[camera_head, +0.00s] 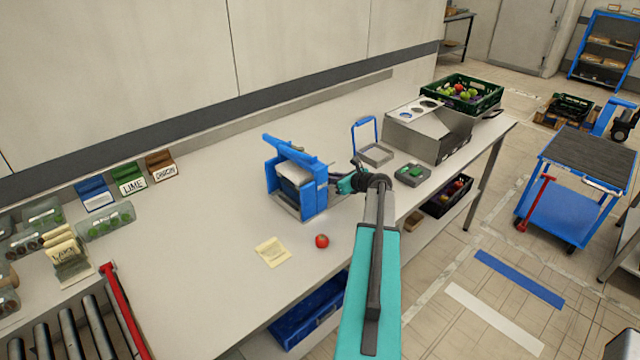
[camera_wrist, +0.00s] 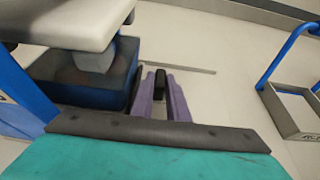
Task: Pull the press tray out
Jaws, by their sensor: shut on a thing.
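The blue-framed press (camera_head: 313,196) stands on the long workbench, left of my gripper. In the wrist view, a white block with a grey stub (camera_wrist: 95,55) hangs over a dark blue box-like part, which looks like the press tray (camera_wrist: 75,72). My gripper (camera_head: 334,184) reaches the right side of the press. Its purple fingers show in the wrist view (camera_wrist: 160,95), shut on a small black piece between them that looks like the tray handle (camera_wrist: 161,82). The join between handle and tray is hidden, and the arm covers part of the press in the head view.
A tomato (camera_head: 321,241) and a yellow note (camera_head: 271,252) lie on the bench (camera_head: 205,245) in front of the press. A blue-handled grey frame (camera_head: 376,155), a dark tray with green pieces (camera_head: 412,174) and a metal box (camera_head: 428,132) stand to the right.

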